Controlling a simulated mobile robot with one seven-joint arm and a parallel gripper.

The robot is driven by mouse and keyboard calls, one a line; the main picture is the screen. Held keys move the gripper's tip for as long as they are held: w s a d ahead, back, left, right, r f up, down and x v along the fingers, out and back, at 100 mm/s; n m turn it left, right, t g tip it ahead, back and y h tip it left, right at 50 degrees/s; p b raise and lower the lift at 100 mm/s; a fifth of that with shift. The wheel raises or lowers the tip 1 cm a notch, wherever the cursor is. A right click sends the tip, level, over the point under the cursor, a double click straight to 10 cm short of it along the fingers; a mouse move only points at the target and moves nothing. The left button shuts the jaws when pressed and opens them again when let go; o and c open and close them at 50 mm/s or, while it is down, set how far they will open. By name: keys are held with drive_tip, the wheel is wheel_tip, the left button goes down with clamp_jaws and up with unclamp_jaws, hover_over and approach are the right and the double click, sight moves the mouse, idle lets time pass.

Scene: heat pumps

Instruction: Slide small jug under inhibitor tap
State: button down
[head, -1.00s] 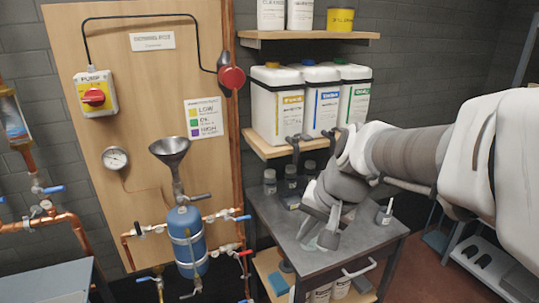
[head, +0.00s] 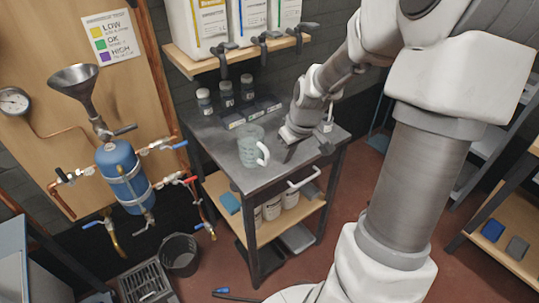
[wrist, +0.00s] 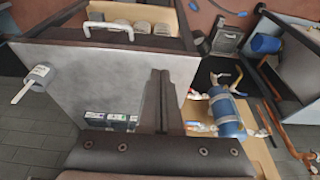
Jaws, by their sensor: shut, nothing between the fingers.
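The small clear jug (head: 249,153) stands upright on the grey metal table (head: 225,165), its white handle facing front right. Three black taps hang from the shelf above the back of the table: left (head: 222,66), middle (head: 263,50) and right (head: 299,38). Their white containers have yellow, blue and green labels; I cannot read which says inhibitor. The jug is in front of the taps, towards the table's front. My gripper (head: 289,150) is just right of the jug, low over the table, shut and empty. In the wrist view its fingers (wrist: 156,100) are together; I cannot make out the jug there.
Three dark jars (head: 226,91) and three small labelled blocks (head: 254,112) stand at the table's back. A blue cylinder (head: 123,177) with pipes is left.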

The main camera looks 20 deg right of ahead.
sight(248, 143)
drive_tip(key=shift+w+a+f+b, duration=0.25)
drive_tip(key=shift+w+f+b, duration=0.2)
drive_tip(key=shift+w+f, duration=0.85)
drive_tip(key=shift+w+a+f+b, duration=0.2)
drive_tip(key=shift+w+f+b, duration=0.5)
drive_tip(key=shift+f, duration=1.05)
drive_tip(key=shift+w+a+f+b, duration=0.25)
drive_tip(key=shift+w+f, duration=1.05)
drive_tip(key=shift+f, duration=0.2)
drive_tip(key=w+a, duration=0.1)
drive_tip(key=w, duration=0.7)
drive_tip(key=w+a, duration=0.1)
drive_tip(key=w, duration=0.3)
drive_tip(key=shift+w+a+b, duration=0.25)
drive_tip(key=shift+a+b, duration=0.05)
drive_tip(key=shift+s, duration=0.2)
